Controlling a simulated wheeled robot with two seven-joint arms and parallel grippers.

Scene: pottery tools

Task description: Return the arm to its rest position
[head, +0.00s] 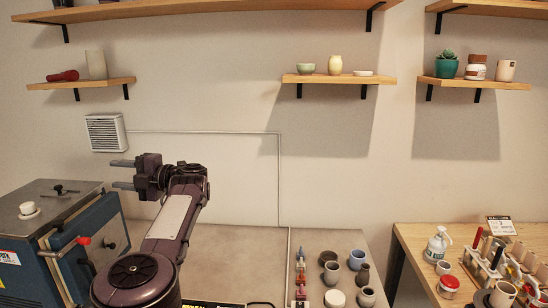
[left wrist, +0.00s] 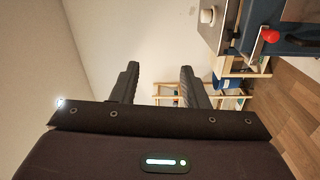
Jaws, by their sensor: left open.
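My left arm rises from the bottom of the head view. Its gripper (head: 122,174) is raised above the grey worktop and points left. The two fingers are apart with nothing between them. The left wrist view shows the same open, empty fingers (left wrist: 162,85), with wall and a wooden shelf unit beyond them. My right gripper is in neither view.
A blue machine (head: 85,250) with a red knob stands at the left, below the gripper. Small pots (head: 357,259) and tools stand on the grey worktop (head: 240,255). A wooden table (head: 415,240) with a tool rack is at right. Wall shelves (head: 340,78) hang above.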

